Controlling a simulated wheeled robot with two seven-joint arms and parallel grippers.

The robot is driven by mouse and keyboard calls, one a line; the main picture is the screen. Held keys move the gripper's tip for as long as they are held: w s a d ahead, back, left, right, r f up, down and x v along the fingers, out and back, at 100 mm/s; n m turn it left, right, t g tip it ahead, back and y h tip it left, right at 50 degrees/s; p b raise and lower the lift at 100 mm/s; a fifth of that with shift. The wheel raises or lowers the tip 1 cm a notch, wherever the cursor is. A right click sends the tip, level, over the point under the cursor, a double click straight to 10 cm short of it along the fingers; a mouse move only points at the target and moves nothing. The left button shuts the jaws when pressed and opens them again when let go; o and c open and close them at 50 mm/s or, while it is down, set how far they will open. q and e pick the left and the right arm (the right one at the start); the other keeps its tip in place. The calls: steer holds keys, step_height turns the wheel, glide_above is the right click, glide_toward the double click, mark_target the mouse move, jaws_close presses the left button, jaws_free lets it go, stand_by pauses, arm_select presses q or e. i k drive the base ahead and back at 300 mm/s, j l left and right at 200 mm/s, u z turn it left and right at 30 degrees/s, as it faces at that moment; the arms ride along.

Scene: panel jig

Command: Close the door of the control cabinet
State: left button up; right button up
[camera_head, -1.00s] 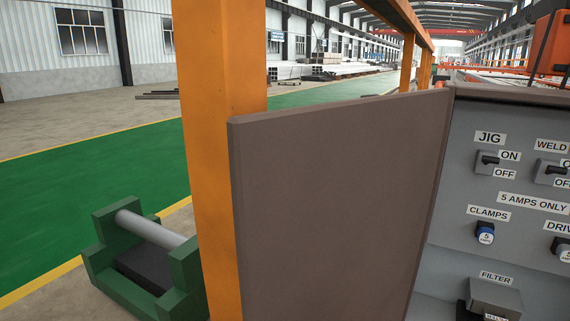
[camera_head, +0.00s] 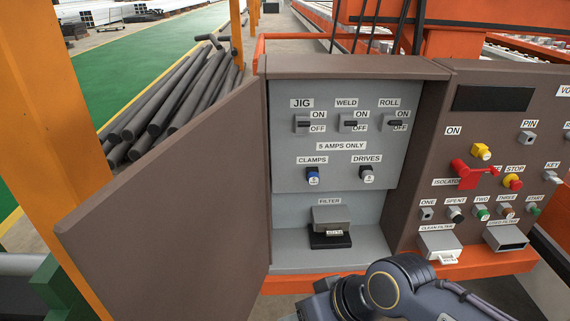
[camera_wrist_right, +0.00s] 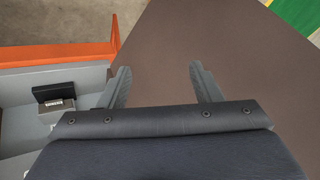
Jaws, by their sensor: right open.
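The control cabinet (camera_head: 428,130) stands open in the head view, its grey interior panel (camera_head: 330,175) showing. Its brown door (camera_head: 185,200) is hinged at the opening's left side and swung out toward me and to the left. In the right wrist view the door (camera_wrist_right: 225,50) fills the upper right. My right gripper (camera_wrist_right: 160,85) is open, its two grey fingers apart with nothing seen held. The right finger overlaps the door in that view; I cannot tell whether it touches. In the head view only my right arm shows, low in front of the cabinet. My left gripper is not in view.
A filter box (camera_head: 331,217) sits inside the cabinet. A control panel (camera_head: 490,160) with a red isolator handle (camera_head: 472,174) adjoins on the right. An orange post (camera_head: 50,130) stands left of the door. Dark pipes (camera_head: 175,100) lie behind it.

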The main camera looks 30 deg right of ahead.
mark_target(180, 233)
steer(key=k, duration=0.35)
steer(key=k+z, duration=0.1)
steer(key=z, duration=0.35)
steer(key=k+z, duration=0.1)
steer(key=z, duration=0.4)
steer(key=k+l+z, duration=0.1)
steer(key=z, duration=0.35)
steer(key=j+z, duration=0.15)
steer(key=j, duration=0.35)
steer(key=j+z, duration=0.15)
steer(key=j, duration=0.35)
steer(key=k+j+z, duration=0.1)
steer(key=j, duration=0.35)
steer(key=k+j+z, duration=0.15)
steer(key=j, duration=0.65)
steer(key=k+j, duration=0.1)
steer(key=j, duration=0.2)
steer(key=k+j+z, duration=0.2)
steer(key=i+l, duration=0.05)
steer(key=i, duration=0.05)
